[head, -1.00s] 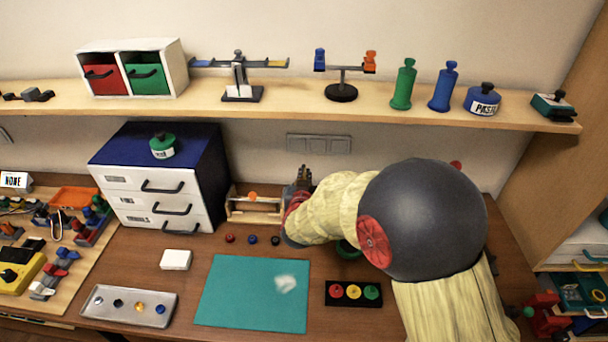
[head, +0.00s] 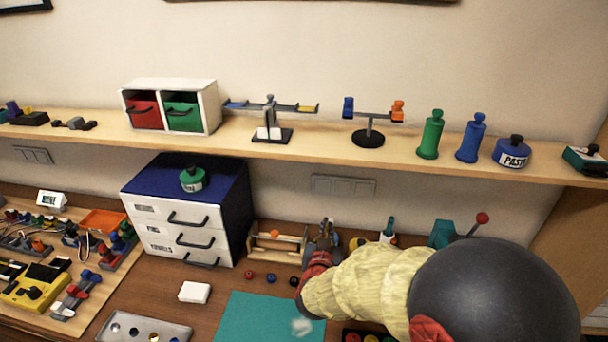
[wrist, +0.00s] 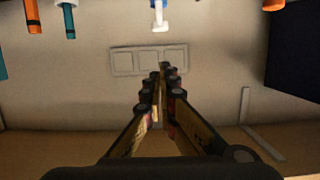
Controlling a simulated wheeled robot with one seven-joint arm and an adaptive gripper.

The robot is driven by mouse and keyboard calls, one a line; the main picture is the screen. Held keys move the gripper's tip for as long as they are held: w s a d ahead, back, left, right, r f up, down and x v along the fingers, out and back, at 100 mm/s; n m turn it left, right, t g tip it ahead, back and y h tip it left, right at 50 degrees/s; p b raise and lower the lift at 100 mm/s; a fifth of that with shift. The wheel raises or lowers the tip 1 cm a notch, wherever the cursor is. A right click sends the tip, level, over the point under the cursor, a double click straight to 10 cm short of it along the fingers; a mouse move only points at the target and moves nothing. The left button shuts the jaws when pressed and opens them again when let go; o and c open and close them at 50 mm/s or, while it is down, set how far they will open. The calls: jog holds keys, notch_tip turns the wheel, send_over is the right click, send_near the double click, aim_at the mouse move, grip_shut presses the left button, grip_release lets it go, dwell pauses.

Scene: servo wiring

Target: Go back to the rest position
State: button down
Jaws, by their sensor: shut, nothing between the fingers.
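My gripper (head: 324,232) is at the end of my cream-sleeved arm, above the back of the desk, between the drawer cabinet and the teal device at the right. In the wrist view my gripper (wrist: 162,72) points toward the wall, its two fingers brought together at the tips. Nothing shows between the fingers. The wall socket panel (wrist: 148,60) lies ahead of the fingertips in that view.
A shelf (head: 330,152) runs along the wall above. A teal mat (head: 250,318), white block (head: 194,292) and metal tray (head: 120,328) lie in front.

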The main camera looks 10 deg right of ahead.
jog(key=s+a+f+n+g+y, duration=0.2)
jog(key=s+a+f+g+y, duration=0.25)
jog(key=a+f, duration=0.45)
jog(key=s+a+n+g+y, duration=0.2)
jog(key=s+g+y, duration=0.15)
jog(key=s, duration=0.65)
jog(key=s+d+r+g+h, duration=0.1)
jog(key=s+d+r+g, duration=0.1)
jog(key=s+d+r, duration=0.4)
jog(key=s+d+r+g+h, duration=0.1)
jog(key=s+r, duration=0.2)
jog(key=s, duration=0.5)
jog(key=s+d+r+t+h, duration=0.1)
jog(key=s+d+r, duration=0.3)
jog(key=r, duration=0.5)
jog(key=shift+d+r+t, duration=0.4)
jog(key=shift+d+t, duration=0.2)
jog(key=shift+d, duration=0.65)
jog(key=shift+d, duration=0.1)
